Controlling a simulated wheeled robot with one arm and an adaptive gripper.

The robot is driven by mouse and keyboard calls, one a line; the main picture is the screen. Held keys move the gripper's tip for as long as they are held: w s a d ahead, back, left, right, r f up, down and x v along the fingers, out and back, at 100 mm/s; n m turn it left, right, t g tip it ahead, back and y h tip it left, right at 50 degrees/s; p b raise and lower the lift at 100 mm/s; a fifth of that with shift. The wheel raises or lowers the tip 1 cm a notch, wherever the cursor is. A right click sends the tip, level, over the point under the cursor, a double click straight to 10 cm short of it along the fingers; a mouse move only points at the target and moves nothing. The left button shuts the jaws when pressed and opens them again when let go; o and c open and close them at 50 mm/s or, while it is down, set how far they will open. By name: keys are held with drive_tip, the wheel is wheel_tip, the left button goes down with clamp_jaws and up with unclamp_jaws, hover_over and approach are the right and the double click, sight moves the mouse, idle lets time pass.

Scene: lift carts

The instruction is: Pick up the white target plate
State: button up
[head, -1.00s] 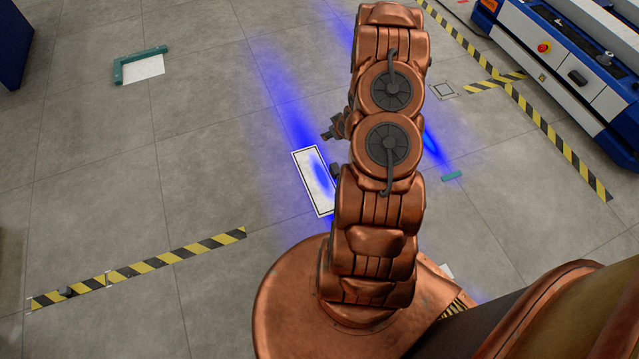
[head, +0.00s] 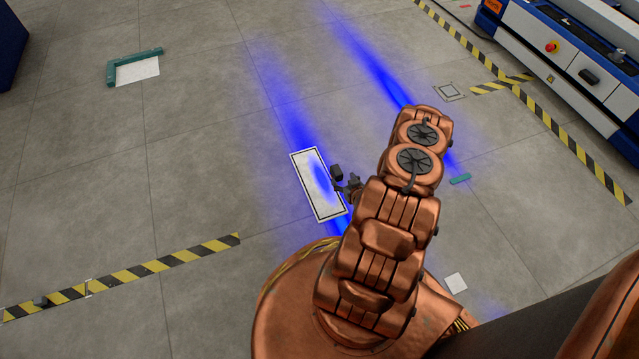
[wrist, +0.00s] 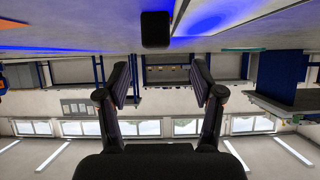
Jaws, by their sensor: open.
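A white rectangular plate with a black border (head: 308,170) lies flat on the floor in the head view, left of my arm; blue light falls on part of it. I cannot tell whether this or another white piece is the target plate. A plain white sheet-like piece (head: 138,71) lies at the upper left, edged by a teal L-shaped bar. My gripper (wrist: 161,82) is open and empty in the wrist view, with its two dark fingers apart. In the head view, its dark parts show small beside the bordered plate's right edge.
A small white square (head: 456,283) lies right of my base. A small teal bar (head: 460,179) lies farther up. Yellow-black tape (head: 150,268) marks the floor. A blue-white machine (head: 575,75) stands at the upper right. The wrist view is upside down, showing windows (wrist: 85,128).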

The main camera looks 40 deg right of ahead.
sight(338, 172)
drive_tip(key=b+x, duration=0.3)
drive_tip(key=x, duration=0.3)
drive_tip(key=shift+w+d+f, duration=0.1)
drive_tip(key=shift+d, duration=0.2)
drive_tip(key=shift+w+d+f, duration=0.1)
drive_tip(key=shift+w+d, duration=0.05)
drive_tip(key=shift+w, duration=0.3)
drive_tip(key=shift+c, duration=0.3)
clamp_jaws()
